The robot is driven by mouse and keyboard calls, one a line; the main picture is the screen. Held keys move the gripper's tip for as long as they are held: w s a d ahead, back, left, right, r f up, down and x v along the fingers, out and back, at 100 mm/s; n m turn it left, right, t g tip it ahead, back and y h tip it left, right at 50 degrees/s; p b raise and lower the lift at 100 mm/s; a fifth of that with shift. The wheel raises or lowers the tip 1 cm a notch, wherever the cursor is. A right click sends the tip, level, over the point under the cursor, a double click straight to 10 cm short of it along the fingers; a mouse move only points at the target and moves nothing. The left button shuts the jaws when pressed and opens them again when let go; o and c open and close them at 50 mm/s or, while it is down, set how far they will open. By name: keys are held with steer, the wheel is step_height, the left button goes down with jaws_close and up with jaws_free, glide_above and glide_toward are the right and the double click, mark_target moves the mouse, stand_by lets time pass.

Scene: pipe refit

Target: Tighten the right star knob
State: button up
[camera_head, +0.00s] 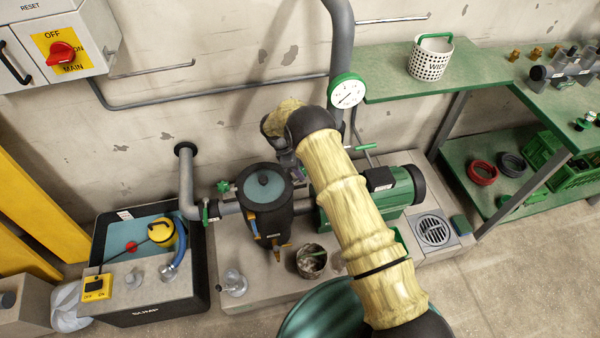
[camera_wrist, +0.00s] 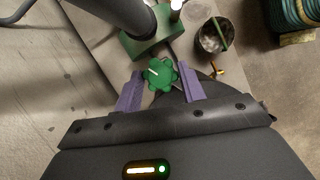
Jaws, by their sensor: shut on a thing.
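A green star knob (camera_wrist: 160,73) with a white mark on top shows in the wrist view. My gripper (camera_wrist: 161,84) has its two purple fingers on either side of this knob and is shut on it. In the head view my arm in its yellowish sleeve reaches over the dark round housing (camera_head: 276,217) with a blue-grey lid (camera_head: 264,185). Another green knob (camera_head: 223,186) sits at the left side of the housing.
A green pump motor (camera_head: 402,190) stands right of the housing. A bucket (camera_head: 311,262) with a green handle stands in front; it also shows in the wrist view (camera_wrist: 213,40). A pressure gauge (camera_head: 346,92) hangs on the vertical pipe (camera_head: 340,40). A scrap bin (camera_head: 200,308) is at left.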

steer(key=m+g+b, duration=0.1)
steer(key=m, duration=0.1)
steer(key=m+b, duration=0.2)
steer(key=m, duration=0.1)
steer(key=shift+w+g+y, duration=0.2)
steer(key=shift+g+y, duration=0.2)
steer(key=shift+m, duration=0.4)
steer(key=o, duration=0.8)
steer(key=shift+c, duration=0.2)
steer(key=shift+r, duration=0.1)
